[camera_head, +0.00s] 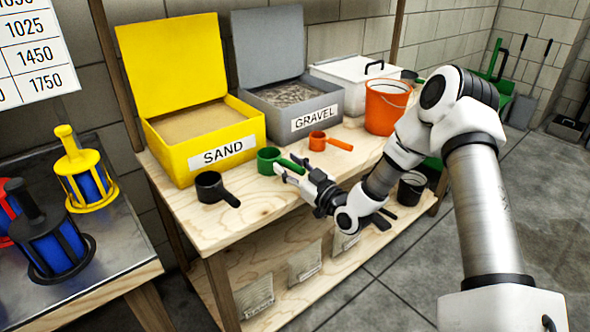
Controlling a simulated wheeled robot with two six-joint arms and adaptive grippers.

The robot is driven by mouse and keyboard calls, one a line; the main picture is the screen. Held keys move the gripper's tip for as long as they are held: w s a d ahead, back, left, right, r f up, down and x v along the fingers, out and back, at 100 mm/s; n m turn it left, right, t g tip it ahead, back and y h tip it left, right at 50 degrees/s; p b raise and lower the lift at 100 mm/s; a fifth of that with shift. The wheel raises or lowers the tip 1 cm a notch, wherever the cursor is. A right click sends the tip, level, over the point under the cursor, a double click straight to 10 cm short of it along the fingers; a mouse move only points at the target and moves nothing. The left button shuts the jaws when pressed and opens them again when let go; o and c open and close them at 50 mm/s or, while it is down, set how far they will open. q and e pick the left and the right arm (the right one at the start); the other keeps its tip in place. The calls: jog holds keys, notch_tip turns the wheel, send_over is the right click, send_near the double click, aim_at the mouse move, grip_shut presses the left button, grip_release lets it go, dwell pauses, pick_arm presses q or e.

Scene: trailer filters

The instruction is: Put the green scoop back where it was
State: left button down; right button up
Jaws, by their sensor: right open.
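The green scoop (268,160) rests on the wooden bench (255,208), in front of the gap between the yellow SAND box (204,122) and the grey GRAVEL box (300,98). Its handle points right, toward my right gripper. My right gripper (284,172) is open, with its fingers at or just over the scoop's handle; I cannot tell whether they touch it. A black scoop (214,188) lies to its left and an orange scoop (328,142) to its right, both on the bench. My left gripper is not in view.
Both boxes have their lids raised. An orange bucket (387,106) and a white box (353,78) stand farther right on the bench. Yellow (84,172) and black (45,235) filter cages stand on a metal-topped table at left. Bags lie on the lower shelf.

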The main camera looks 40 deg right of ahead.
jog(key=s+d+f+p, duration=0.1)
jog(key=s+d+p, duration=0.15)
jog(key=s, duration=0.85)
jog(key=s+a+f+m+g+y, duration=0.1)
jog(key=s+a+f+g, duration=0.35)
jog(key=a+f, duration=0.35)
jog(key=s+a+f+g, duration=0.3)
jog(key=a+f+g, duration=0.25)
jog(key=f, duration=0.55)
jog(key=s+a+f+m+g+h, duration=0.1)
jog(key=s+f+g, duration=0.3)
jog(key=s, duration=0.5)
jog(key=s+a+f+m+g+h, duration=0.2)
jog(key=s+f+g, duration=0.2)
jog(key=s, duration=0.5)
jog(key=shift+s+f+g+h+p, duration=0.2)
jog(key=shift+s+g+h+p, duration=0.15)
jog(key=shift+g, duration=0.25)
jog(key=shift+w, duration=0.15)
